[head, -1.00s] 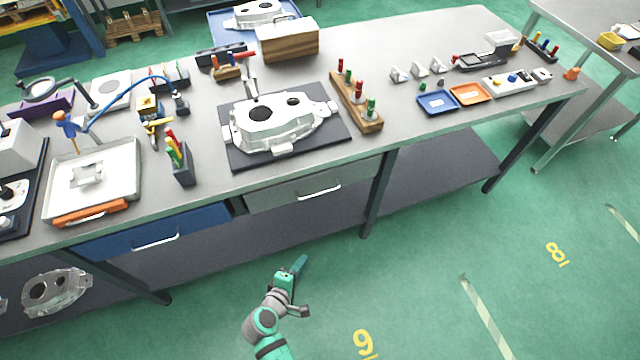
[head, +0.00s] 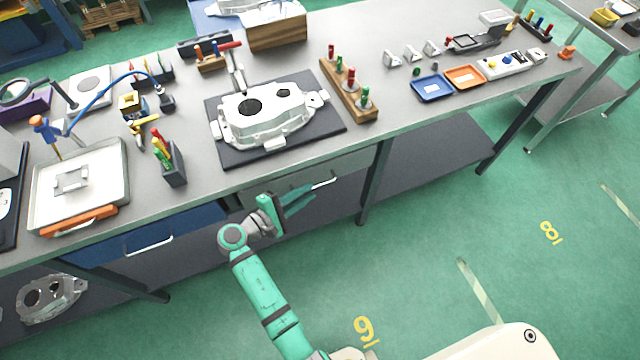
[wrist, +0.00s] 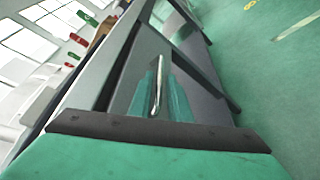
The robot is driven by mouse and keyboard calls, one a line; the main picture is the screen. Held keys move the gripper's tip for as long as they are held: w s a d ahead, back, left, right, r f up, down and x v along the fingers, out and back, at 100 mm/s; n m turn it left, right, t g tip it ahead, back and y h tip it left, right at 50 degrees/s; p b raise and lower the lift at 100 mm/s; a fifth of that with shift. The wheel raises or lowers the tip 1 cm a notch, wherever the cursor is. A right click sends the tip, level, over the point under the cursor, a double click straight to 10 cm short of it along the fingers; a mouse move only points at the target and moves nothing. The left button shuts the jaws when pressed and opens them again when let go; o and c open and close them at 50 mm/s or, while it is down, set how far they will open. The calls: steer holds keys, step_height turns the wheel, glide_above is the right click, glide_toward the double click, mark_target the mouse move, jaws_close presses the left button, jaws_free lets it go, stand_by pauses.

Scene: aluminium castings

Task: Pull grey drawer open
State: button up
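The grey drawer (head: 350,164) sits under the front edge of the workbench, right of the blue drawer, and looks shut. Its silver bar handle (head: 323,183) is partly behind my gripper (head: 305,198) in the head view. My gripper is in front of the drawer with its green fingers pointing at the handle. In the wrist view the handle (wrist: 158,88) shows in the gap between the two spread fingers (wrist: 160,98). I cannot tell whether the fingertips reach past the handle; no contact is visible.
The blue drawer (head: 190,228) is to the left, with its own handle. Bench legs (head: 374,180) and a lower shelf (head: 435,160) are close by. A casting on a dark mat (head: 325,95) lies on the bench above. Green floor in front is clear.

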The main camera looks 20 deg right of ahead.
mark_target(320, 185)
steer(key=shift+x, duration=3.05)
steer(key=shift+f, duration=0.1)
jaws_close()
